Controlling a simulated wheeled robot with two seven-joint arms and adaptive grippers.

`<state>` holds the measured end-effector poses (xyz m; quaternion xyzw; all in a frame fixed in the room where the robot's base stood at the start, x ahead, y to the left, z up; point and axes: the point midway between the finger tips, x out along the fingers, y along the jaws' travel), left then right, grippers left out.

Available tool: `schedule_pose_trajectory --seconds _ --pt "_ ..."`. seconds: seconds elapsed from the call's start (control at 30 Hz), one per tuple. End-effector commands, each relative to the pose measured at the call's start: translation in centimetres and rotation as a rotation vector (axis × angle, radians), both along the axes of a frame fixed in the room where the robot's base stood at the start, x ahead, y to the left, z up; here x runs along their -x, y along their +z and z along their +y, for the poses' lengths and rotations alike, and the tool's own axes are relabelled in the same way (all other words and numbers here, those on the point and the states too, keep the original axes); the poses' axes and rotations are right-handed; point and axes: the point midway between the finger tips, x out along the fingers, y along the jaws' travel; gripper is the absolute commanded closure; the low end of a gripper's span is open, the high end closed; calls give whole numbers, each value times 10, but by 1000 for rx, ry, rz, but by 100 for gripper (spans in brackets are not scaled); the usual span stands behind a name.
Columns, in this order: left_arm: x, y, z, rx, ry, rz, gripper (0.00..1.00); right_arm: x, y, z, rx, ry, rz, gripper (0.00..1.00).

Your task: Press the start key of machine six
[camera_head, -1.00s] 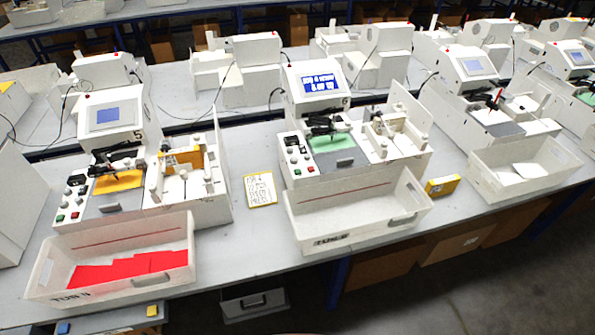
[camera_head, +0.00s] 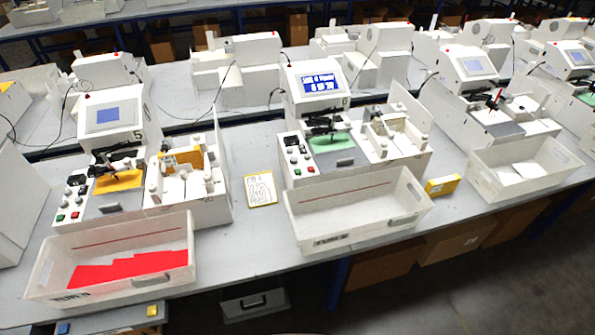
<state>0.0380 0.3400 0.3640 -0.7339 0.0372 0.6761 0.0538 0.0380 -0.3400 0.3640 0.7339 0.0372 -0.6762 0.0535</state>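Machine six (camera_head: 318,120) is the white plotter in the middle of the bench, with a "6" beside its lit blue screen (camera_head: 321,84). The screen shows white text too blurred to read surely. Its key panel (camera_head: 293,152) is at the front left, with dark knobs or switches above. A green key (camera_head: 298,171) and a red key (camera_head: 311,168) sit side by side at the panel's front edge; I cannot read any labels on them. A green sheet (camera_head: 331,143) lies under its pen carriage. Neither of my grippers is in view.
Machine five (camera_head: 112,125), with a yellow sheet, stands left. White bins stand before the machines: the left bin (camera_head: 45,285) holds red sheets, the middle bin (camera_head: 340,222) stands before machine six. A written note (camera_head: 260,190) and a yellow box (camera_head: 442,186) lie on the bench.

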Motion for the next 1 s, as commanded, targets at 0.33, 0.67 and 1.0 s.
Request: schedule_pose_trajectory --seconds 0.33,0.67,1.0 --pt "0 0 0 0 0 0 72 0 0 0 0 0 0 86" --pt "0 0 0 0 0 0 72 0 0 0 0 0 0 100" --pt "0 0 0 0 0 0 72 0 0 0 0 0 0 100"
